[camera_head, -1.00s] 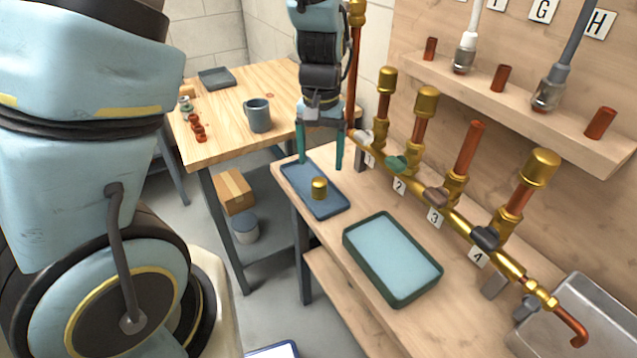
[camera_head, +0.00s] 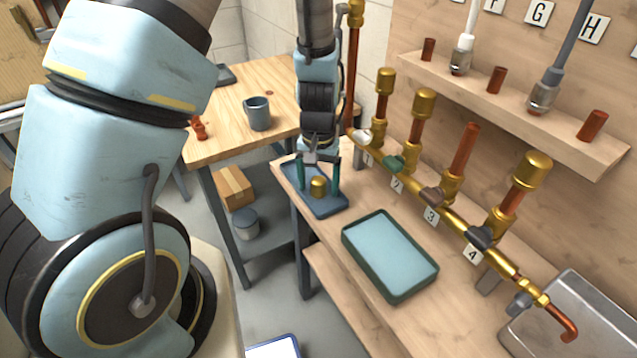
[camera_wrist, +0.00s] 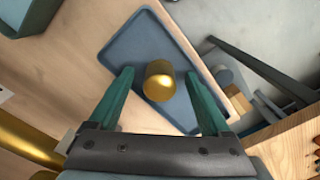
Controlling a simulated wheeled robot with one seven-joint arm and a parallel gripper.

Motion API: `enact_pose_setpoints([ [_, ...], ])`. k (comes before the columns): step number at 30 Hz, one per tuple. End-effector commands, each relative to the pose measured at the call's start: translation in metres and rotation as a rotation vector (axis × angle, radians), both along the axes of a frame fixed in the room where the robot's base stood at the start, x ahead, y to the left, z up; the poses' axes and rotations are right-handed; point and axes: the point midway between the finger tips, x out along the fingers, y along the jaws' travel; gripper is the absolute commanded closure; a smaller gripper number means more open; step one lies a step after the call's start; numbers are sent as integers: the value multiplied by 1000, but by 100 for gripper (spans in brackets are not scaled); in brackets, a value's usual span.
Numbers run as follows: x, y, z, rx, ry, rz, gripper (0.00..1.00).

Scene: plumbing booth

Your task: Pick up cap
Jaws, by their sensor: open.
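The brass cap (camera_head: 318,186) stands in the shallow blue tray (camera_head: 330,207) on the wooden bench. In the wrist view the cap (camera_wrist: 159,80) shows between and just beyond the fingertips, over the blue tray (camera_wrist: 130,50). My gripper (camera_head: 318,188) is open, pointing down, with one green finger on each side of the cap. In the wrist view my gripper (camera_wrist: 158,75) has clear gaps between both fingers and the cap. I cannot tell whether the fingertips reach down to the tray.
A dark green tray with a light blue inside (camera_head: 390,255) lies nearer on the bench. Brass pipework with numbered valves (camera_head: 433,195) runs along the bench to the right of my gripper. A wooden table with a grey mug (camera_head: 257,114) stands behind to the left.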

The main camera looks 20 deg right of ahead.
Motion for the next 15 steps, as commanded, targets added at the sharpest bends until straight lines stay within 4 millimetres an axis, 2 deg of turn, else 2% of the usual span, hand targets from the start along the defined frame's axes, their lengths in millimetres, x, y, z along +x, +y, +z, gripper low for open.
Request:
enact_pose_setpoints([
  [2,0,0,0,0,0,0,20],
  [15,0,0,0,0,0,0,70],
])
